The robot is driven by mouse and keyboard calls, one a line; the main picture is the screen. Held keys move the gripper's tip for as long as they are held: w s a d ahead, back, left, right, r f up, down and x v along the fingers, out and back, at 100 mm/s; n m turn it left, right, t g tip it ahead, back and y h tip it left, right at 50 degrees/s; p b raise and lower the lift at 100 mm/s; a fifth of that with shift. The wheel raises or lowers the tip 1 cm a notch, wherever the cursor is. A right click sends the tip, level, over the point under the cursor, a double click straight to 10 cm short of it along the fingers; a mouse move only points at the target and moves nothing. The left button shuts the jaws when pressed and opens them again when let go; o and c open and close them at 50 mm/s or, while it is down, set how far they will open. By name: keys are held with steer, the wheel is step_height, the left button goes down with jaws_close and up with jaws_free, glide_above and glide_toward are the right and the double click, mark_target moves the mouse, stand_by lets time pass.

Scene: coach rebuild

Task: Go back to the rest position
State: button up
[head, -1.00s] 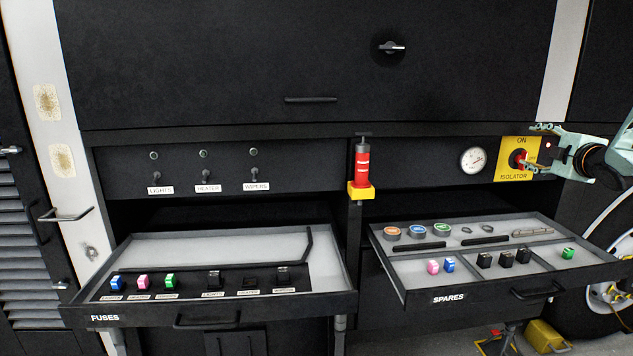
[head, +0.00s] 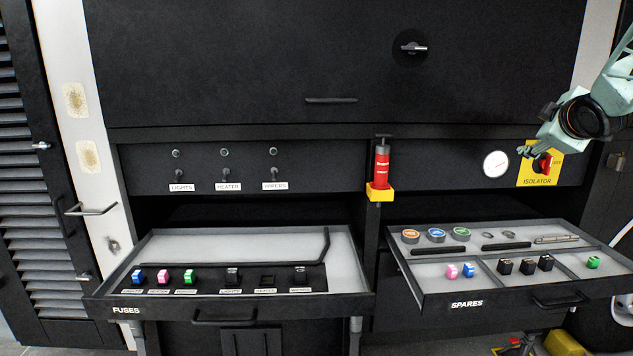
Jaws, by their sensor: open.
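My gripper (head: 534,148) is at the upper right, open and empty, angled down and to the left. In the picture it overlaps the top of the yellow isolator plate (head: 538,181), near the red isolator knob (head: 542,163). It appears clear of the knob, but the depth gap is hard to judge. The gripper hides the plate's upper part, including any ON marking there. My arm runs off the right edge of the view.
Two open drawers jut out below: FUSES (head: 235,308) at the left and SPARES (head: 466,304) at the right, both holding small coloured blocks. A red cylinder (head: 382,165) sits in a yellow holder between them. A white gauge (head: 496,164) is left of the isolator.

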steer(key=s+a+m+g, duration=0.2)
steer(key=s+a+m, duration=0.1)
steer(key=s+a, duration=0.85)
steer(key=s+a+f+m+g+y, duration=0.1)
steer(key=s+a+f+m+g, duration=0.1)
steer(key=s+a+f, duration=0.3)
steer(key=s+a+f+m+g+y, duration=0.2)
steer(key=s+a, duration=1.2)
steer(key=s, duration=1.2)
steer(key=s+a+f+m+g+y, duration=0.1)
steer(key=s+a+f, duration=0.6)
steer(key=s, duration=0.8)
steer(key=a+m+g, duration=0.1)
steer(key=a+g, duration=0.1)
steer(key=a, duration=0.1)
steer(key=shift+s+f+g, duration=0.3)
steer(key=shift+s, duration=0.05)
